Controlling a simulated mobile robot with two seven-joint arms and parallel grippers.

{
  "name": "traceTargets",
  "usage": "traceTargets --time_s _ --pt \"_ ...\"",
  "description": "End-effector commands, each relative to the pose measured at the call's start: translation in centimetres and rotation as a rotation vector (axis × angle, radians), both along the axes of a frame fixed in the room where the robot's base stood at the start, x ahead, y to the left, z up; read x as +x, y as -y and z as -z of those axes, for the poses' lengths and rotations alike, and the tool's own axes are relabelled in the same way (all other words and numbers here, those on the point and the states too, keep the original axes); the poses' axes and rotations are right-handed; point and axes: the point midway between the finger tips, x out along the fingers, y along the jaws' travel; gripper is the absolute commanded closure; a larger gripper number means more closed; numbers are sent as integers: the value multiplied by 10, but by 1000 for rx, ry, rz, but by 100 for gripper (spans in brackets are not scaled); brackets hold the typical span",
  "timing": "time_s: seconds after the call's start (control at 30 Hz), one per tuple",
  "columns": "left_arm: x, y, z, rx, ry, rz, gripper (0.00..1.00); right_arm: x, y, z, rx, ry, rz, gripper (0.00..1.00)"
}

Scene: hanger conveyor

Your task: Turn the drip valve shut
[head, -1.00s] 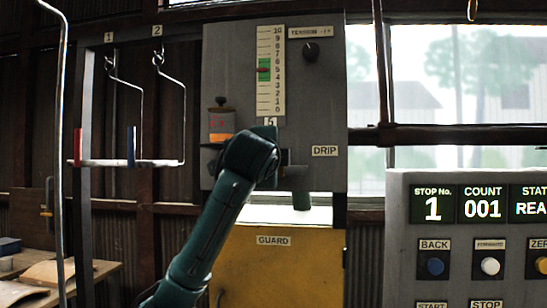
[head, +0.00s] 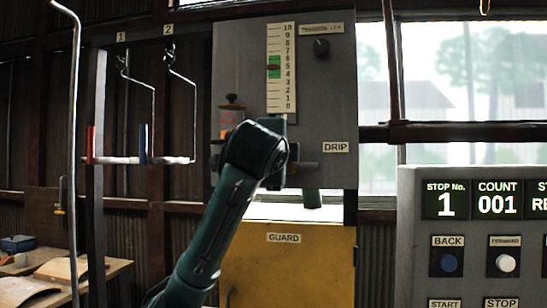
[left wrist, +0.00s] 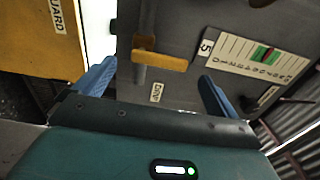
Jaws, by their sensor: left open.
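The drip valve shows in the left wrist view as a yellow lever (left wrist: 160,61) on a grey pipe (left wrist: 140,76), beside the DRIP label (left wrist: 157,93). The lever appears beyond the fingertips, and I see no contact. My right gripper is not in view.
The grey panel (head: 240,60) carries a level scale (head: 281,75) and a tension knob (head: 321,47). The yellow guard (head: 290,275) is below. Hangers (head: 180,100) hang at left, near an upright pole (head: 76,150). A control box (head: 410,250) stands at right.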

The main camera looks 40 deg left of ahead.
Motion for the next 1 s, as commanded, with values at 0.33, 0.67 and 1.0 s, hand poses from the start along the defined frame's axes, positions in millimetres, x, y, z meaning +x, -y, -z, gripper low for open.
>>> traceTargets --time_s 0.33,0.67,1.0 --pt "-63 39 0 4 5 3 4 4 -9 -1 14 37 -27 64" --pt "-80 49 0 1 -1 2 4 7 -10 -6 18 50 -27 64" --pt "-79 49 0 1 -1 2 4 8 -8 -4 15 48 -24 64"
